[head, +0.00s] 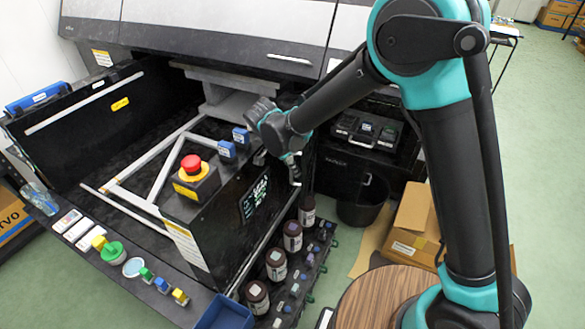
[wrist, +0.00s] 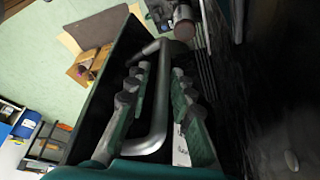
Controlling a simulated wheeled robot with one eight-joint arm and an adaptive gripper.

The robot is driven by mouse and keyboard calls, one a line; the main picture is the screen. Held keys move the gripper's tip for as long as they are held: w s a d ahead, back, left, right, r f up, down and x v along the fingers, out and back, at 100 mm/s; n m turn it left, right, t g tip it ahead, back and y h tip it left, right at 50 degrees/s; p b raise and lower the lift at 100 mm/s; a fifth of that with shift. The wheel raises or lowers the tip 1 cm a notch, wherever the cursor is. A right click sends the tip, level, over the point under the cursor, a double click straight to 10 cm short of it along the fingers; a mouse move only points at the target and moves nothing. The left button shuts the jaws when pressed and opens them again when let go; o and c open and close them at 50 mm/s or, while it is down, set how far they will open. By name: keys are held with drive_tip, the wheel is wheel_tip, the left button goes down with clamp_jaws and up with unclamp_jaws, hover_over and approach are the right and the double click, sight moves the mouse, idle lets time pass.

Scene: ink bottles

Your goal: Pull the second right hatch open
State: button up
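A grey metal bar handle (wrist: 161,100) with bent ends stands out from a dark panel (wrist: 120,65) in the wrist view. My gripper (wrist: 160,72) is open, with one finger on each side of the handle. The bar lies between the fingers, and narrow gaps seem to show beside it. In the head view my wrist reaches the right end of the black machine (head: 225,225), near its dark side. There my arm hides most of my fingers and the handle. I cannot tell from the head view which hatch this handle belongs to.
Several brown ink bottles (head: 292,236) stand on a low rack below the machine's right side. A red emergency button (head: 191,164) sits on the machine top.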

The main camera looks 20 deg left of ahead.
drive_tip(key=shift+o, duration=0.4)
drive_tip(key=v, duration=1.2)
